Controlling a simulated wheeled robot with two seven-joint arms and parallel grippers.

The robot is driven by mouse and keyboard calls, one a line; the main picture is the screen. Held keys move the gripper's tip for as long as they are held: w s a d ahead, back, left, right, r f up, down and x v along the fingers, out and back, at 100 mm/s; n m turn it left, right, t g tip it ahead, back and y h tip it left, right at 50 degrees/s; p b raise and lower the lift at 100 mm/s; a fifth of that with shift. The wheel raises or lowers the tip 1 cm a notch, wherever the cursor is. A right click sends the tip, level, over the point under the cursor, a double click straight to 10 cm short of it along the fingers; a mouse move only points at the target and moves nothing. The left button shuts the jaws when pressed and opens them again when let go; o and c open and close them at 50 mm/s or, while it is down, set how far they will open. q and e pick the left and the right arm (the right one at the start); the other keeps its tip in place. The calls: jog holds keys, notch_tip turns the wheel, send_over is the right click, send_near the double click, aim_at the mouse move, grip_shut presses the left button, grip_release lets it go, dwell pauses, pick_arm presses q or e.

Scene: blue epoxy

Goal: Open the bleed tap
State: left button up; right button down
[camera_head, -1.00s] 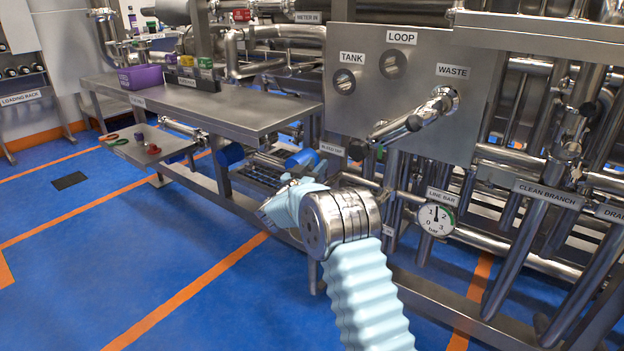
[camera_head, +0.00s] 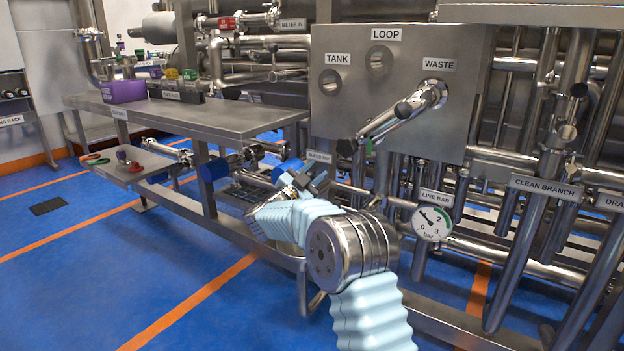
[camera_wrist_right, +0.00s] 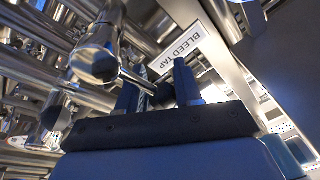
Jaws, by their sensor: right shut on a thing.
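The bleed tap is marked by a white "BLEED TAP" label (camera_wrist_right: 178,48), which also shows in the head view (camera_head: 319,157). In the wrist view its thin metal lever (camera_wrist_right: 133,77) runs in from a round steel fitting to a dark end between my fingers. My right gripper (camera_wrist_right: 160,88) is shut on this lever. In the head view my right gripper (camera_head: 312,178) is at the pipework just below the label, and my arm hides part of the tap. The line bar gauge (camera_head: 432,223) stands right of it, its needle pointing up-left. My left gripper is out of view.
The steel panel (camera_head: 455,120) with tank, loop and waste ports is above and right, with a pipe jutting from waste. A steel bench (camera_head: 215,118) with a purple bin (camera_head: 122,91) stands left.

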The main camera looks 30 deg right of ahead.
jog(key=shift+w+a, duration=0.15)
jog(key=shift+a, duration=0.1)
jog(key=c, duration=0.8)
grip_release()
jog(key=shift+c, duration=0.2)
jog(key=shift+d, duration=0.1)
jog(key=v, duration=1.4)
jog(key=shift+d, duration=0.1)
